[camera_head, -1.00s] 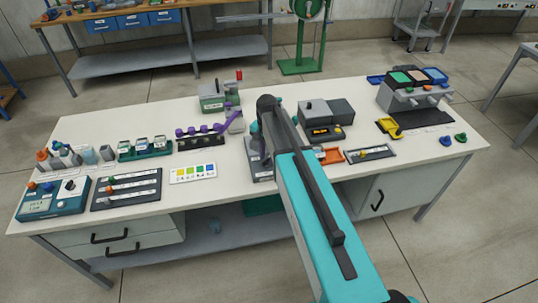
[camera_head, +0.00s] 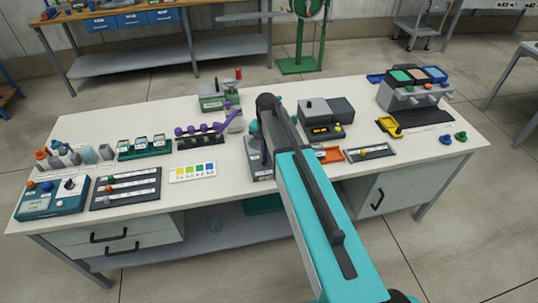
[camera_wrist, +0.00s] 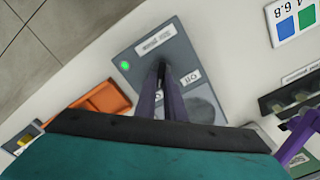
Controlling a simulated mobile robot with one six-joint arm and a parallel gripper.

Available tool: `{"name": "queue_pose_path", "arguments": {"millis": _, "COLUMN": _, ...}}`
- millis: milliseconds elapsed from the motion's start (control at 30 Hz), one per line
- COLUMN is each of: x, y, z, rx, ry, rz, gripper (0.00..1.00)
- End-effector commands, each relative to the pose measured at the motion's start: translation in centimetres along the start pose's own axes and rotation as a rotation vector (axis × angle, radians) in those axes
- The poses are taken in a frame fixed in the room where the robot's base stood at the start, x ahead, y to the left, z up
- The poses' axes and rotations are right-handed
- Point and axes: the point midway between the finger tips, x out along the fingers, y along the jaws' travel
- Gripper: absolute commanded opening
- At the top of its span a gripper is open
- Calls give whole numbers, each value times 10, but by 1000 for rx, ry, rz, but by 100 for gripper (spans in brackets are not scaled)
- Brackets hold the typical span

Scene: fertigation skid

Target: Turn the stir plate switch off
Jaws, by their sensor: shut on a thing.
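The grey stir plate (camera_wrist: 181,47) lies below my gripper in the wrist view. It has a white label, a lit green lamp (camera_wrist: 125,66), a second label and a round dark disc (camera_wrist: 201,108). In the head view the stir plate (camera_head: 262,173) shows only in part, left of my arm, which hides the rest. My gripper (camera_wrist: 161,70) has its purple fingers close together, shut on the small dark switch (camera_wrist: 161,63) of the plate. The fingers cover most of the switch, so its position cannot be told. The gripper's fingertips are hidden in the head view.
An orange tray (camera_head: 329,155) lies right of the plate. A colour chart (camera_head: 193,173) and a rack with purple-knobbed parts (camera_head: 200,141) are to the left. A dark grey device (camera_head: 327,110) stands behind on the right. Bare tabletop shows along the front left edge.

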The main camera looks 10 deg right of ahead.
Motion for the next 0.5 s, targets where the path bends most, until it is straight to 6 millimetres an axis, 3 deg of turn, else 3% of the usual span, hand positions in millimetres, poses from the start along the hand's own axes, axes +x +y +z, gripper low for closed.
{"name": "queue_pose_path", "arguments": {"millis": 500, "x": 2, "y": -3, "z": 2, "rx": -390, "ry": -2, "rz": 1, "gripper": 0}}
